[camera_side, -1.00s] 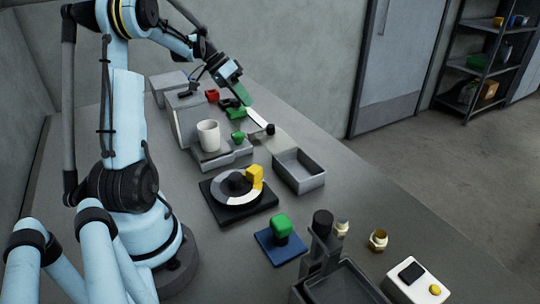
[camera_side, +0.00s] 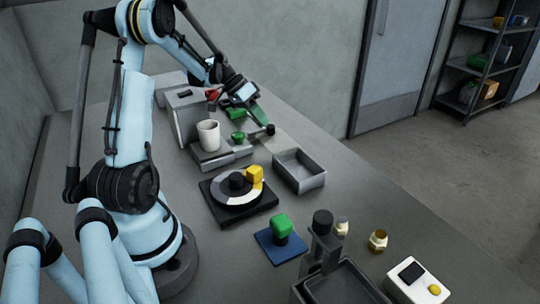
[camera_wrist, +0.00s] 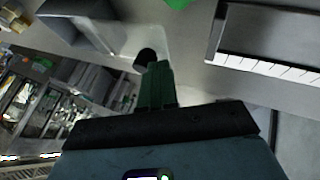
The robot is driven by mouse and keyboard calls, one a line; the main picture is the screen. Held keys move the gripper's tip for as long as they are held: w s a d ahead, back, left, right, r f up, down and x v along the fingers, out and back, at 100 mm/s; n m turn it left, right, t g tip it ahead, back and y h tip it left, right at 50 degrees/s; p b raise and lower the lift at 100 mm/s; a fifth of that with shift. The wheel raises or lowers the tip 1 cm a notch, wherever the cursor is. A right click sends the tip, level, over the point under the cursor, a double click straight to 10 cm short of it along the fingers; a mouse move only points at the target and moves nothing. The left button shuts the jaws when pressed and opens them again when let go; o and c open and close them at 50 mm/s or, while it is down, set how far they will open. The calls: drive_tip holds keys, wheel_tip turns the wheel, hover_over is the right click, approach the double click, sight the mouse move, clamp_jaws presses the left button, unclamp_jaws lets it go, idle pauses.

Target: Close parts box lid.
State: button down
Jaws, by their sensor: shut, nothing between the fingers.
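The parts box appears to be the open grey tray (camera_side: 299,170) on the bench, right of the turntable in the side view. Its corner shows at the top left of the wrist view (camera_wrist: 72,25). A pale, see-through panel, likely its lid, extends from the tray's far side and lies open, with a black knob (camera_side: 270,129) at its far end. The knob also shows in the wrist view (camera_wrist: 146,57). My gripper (camera_side: 264,121) has green fingers, shut and empty, with tips right by the knob. I cannot tell whether they touch it.
Left of the knob stand a grey machine (camera_side: 187,118), a white cup (camera_side: 208,134) and a green knob (camera_side: 238,137). Bench right of the tray is clear.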

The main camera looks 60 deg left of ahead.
approach(293, 151)
drive_tip(key=x, duration=0.4)
drive_tip(key=shift+a+f, duration=0.15)
drive_tip(key=shift+f, duration=0.05)
drive_tip(key=v, duration=1)
drive_tip(key=s+d+y, duration=0.1)
drive_tip(key=d+y, duration=0.1)
drive_tip(key=d, duration=0.7)
drive_tip(key=s+d+m+t+y, duration=0.1)
drive_tip(key=s+d+y, duration=0.1)
drive_tip(key=d, duration=0.8)
drive_tip(key=shift+s+d+f+t+y, duration=0.15)
drive_tip(key=shift+d+f+t+y, duration=0.15)
drive_tip(key=shift+f+y, duration=0.1)
